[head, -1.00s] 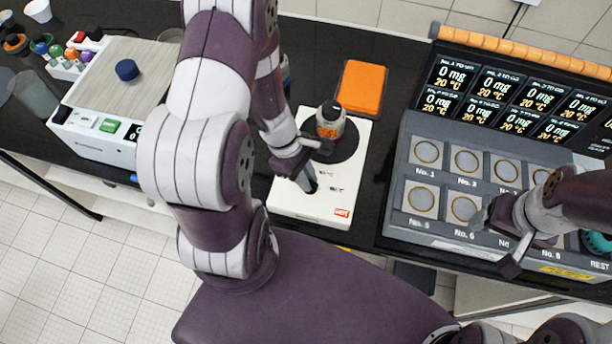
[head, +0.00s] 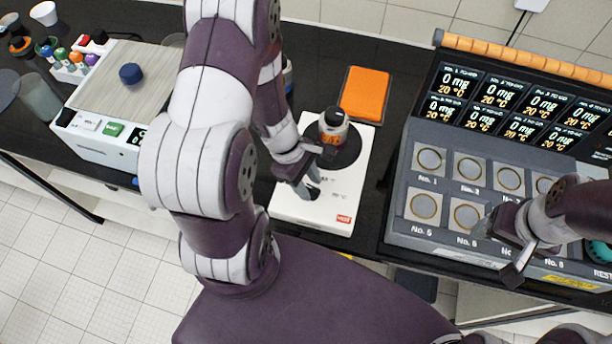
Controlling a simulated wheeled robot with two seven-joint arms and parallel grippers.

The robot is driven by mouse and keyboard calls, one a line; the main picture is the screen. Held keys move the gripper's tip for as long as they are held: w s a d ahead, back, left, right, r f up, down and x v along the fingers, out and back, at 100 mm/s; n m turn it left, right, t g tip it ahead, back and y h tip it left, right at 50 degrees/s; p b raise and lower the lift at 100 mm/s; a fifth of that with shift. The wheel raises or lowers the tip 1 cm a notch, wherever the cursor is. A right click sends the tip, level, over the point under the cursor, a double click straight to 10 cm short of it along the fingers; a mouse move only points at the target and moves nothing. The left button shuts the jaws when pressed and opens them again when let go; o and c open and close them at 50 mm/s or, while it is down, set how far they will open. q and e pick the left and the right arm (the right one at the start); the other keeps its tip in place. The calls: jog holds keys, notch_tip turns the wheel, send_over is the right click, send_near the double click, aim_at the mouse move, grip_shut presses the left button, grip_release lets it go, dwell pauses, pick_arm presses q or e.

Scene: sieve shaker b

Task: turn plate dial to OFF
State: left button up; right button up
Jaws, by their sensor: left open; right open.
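The white plate device (head: 322,208) stands on the black bench in the middle of the head view. A black round plate on it carries a small bottle (head: 333,127) with a black cap and an orange display band. A dark dial (head: 309,192) shows on the device's front part, partly covered by my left gripper. My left gripper (head: 313,172) is open, with its fingers over the device just above the dial; I cannot tell if they touch it. My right gripper (head: 498,251) is open and empty over the front of the grey multi-station panel.
The grey panel (head: 400,215) with several numbered stations and displays fills the right. An orange pad (head: 365,93) lies behind the device. At left stand a white machine with a blue knob (head: 131,73), several coloured-cap vials and cups.

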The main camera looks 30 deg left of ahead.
pick_arm(q)
jog(key=p+v, duration=0.1)
jog(key=v, duration=1.1)
jog(key=shift+a+r+p, duration=0.15)
jog(key=shift+r+p, duration=0.1)
jog(key=shift+p, duration=0.05)
jog(key=m+t+y+b, duration=0.1)
jog(key=m+y+b, duration=0.35)
jog(key=m, duration=1.35)
send_over(312, 187)
jog(key=shift+a+f, duration=0.1)
jog(key=shift+f, duration=0.3)
